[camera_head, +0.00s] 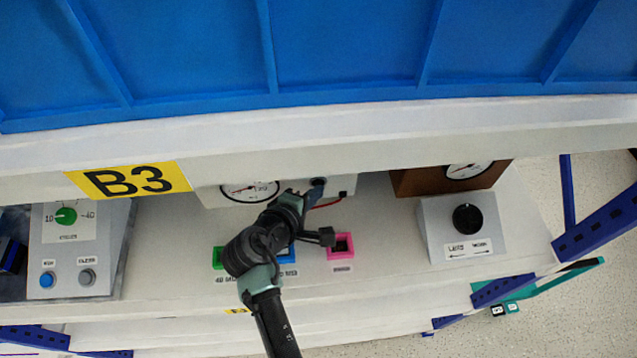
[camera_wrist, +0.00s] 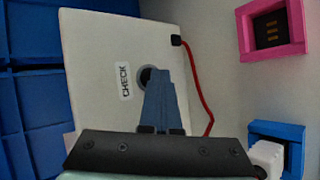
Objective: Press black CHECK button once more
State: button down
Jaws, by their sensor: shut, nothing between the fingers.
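The black CHECK button (camera_wrist: 145,73) is on a white panel (camera_wrist: 90,60) in the wrist view, beside the printed CHECK label (camera_wrist: 124,82). My gripper (camera_wrist: 158,76) is shut and empty. Its fingertips overlap the button in the picture and hide part of it; I cannot tell whether they touch it or press it in. In the head view the button (camera_head: 318,182) shows small and dark on the white box (camera_head: 345,184) under the shelf edge, with my gripper (camera_head: 316,190) right in front of it.
A dial gauge (camera_head: 249,190) is left of the button. A red cable (camera_wrist: 203,92) runs from a black plug on the panel. Pink (camera_head: 340,246) and blue (camera_wrist: 277,130) square sockets are nearby. A black rotary knob (camera_head: 467,219) is at right. The shelf edge (camera_head: 400,125) overhangs the box.

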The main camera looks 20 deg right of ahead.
jog(key=shift+s, duration=0.1)
dwell(0.3)
jog(key=shift+s+a+p, duration=0.25)
jog(key=shift+s+p, duration=0.3)
jog(key=shift+s, duration=0.15)
jog(key=shift+s+a+p, duration=0.2)
jog(key=shift+s+p, duration=0.2)
jog(key=shift+s, duration=0.35)
jog(key=shift+s+a+p, duration=0.25)
jog(key=shift+s+p, duration=0.1)
jog(key=shift+s, duration=0.45)
jog(key=shift+s+a+p, duration=0.2)
jog(key=shift+s+p, duration=0.2)
jog(key=shift+s, duration=0.45)
